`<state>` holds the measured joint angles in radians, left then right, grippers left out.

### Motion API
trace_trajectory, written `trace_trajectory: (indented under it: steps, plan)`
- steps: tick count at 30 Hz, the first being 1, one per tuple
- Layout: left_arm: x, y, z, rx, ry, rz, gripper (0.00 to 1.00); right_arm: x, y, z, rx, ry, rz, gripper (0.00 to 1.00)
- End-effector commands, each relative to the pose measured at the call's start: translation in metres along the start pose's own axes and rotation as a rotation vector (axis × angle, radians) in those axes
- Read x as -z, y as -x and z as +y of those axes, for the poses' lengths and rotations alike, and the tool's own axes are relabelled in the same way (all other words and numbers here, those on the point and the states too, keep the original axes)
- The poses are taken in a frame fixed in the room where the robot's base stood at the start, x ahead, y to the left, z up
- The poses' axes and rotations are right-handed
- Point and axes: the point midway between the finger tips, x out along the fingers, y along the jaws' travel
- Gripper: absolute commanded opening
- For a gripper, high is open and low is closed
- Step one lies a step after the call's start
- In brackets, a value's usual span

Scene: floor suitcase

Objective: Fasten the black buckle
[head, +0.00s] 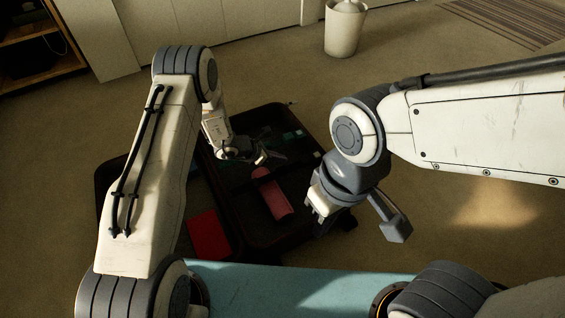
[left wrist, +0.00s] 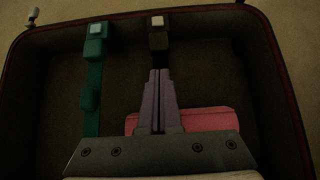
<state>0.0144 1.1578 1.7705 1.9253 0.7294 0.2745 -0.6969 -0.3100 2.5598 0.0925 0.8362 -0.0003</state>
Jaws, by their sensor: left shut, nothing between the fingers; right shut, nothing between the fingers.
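The black buckle (left wrist: 158,40) is a dark block with a pale square end on a dark strap inside the open suitcase (head: 245,238). It shows at the upper middle of the left wrist view. Whether its halves are joined cannot be told. My left gripper (head: 272,157) is over the suitcase. Its shut, empty fingers (left wrist: 160,72) point along the strap toward the buckle and hide part of the strap; contact cannot be told. My right gripper (head: 317,228) is shut and empty, pointing down by the suitcase's right side.
A teal strap with a buckle (left wrist: 96,42) lies left of the black one. A pink item (head: 273,196) and a red item (head: 208,236) lie in the suitcase. A white bin (head: 344,32) stands behind on open carpet. A teal surface (head: 290,288) is in front.

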Motion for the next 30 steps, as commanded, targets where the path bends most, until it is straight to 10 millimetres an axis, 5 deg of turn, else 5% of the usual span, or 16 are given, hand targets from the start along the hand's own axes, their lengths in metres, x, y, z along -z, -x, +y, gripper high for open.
trace_trajectory:
  steps: [6, 12, 30]
  plan:
    - [0.004, -0.047, -0.001, 0.002, -0.004, -0.001, 0.0, -0.002, -0.031, 0.002, 0.0, 0.0, 0.0, 0.0]
    - [0.002, -0.07, -0.001, 0.002, -0.003, 0.0, 0.0, -0.003, -0.045, 0.003, 0.0, 0.0, 0.0, 0.0]
    - [-0.008, -0.083, -0.004, 0.003, -0.004, 0.0, 0.0, -0.003, -0.044, 0.003, 0.0, 0.0, 0.0, 0.0]
